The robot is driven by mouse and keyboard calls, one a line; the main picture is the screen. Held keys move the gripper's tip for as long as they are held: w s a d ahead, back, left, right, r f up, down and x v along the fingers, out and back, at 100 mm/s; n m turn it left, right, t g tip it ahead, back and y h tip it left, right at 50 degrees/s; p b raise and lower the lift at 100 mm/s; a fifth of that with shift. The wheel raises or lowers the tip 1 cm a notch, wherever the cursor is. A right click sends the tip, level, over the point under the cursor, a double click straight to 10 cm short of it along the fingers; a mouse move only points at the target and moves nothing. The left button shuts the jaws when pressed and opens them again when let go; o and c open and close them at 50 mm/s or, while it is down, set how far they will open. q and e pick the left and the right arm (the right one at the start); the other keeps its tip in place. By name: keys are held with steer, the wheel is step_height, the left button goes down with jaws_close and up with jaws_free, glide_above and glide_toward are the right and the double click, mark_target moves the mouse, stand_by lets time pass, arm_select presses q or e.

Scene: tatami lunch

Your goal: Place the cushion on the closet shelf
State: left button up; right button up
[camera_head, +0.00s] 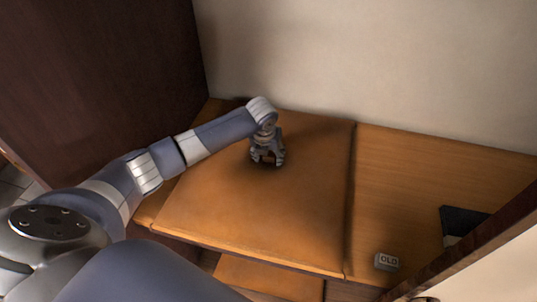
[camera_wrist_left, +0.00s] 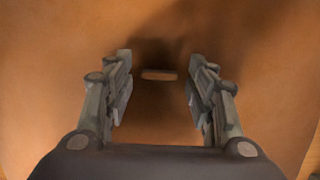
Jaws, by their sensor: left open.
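The cushion (camera_head: 290,205) is a flat orange-brown square lying on the left part of the wooden closet shelf (camera_head: 430,185). Its front edge lies along the shelf's front. My left gripper (camera_head: 267,164) is open and points down at the back middle of the cushion. In the left wrist view the cushion (camera_wrist_left: 55,60) fills most of the picture. The open fingers (camera_wrist_left: 158,78) stand either side of a small, lighter bar-like patch on it, with nothing gripped. I cannot tell whether the fingertips touch the cushion. My right gripper is not in view.
A small pale lettered block (camera_head: 387,262) and a dark flat object (camera_head: 461,222) sit on the shelf's right part. A dark panel (camera_head: 100,80) stands at the left, a pale wall (camera_head: 370,60) behind. Another orange-brown surface (camera_head: 265,280) shows below the shelf.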

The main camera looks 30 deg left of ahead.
arm_select(q)
steer(key=b+v, duration=0.1)
steer(key=v, duration=1)
steer(key=shift+s+r, duration=0.2)
steer(key=shift+r, duration=0.2)
steer(key=shift+f, duration=0.1)
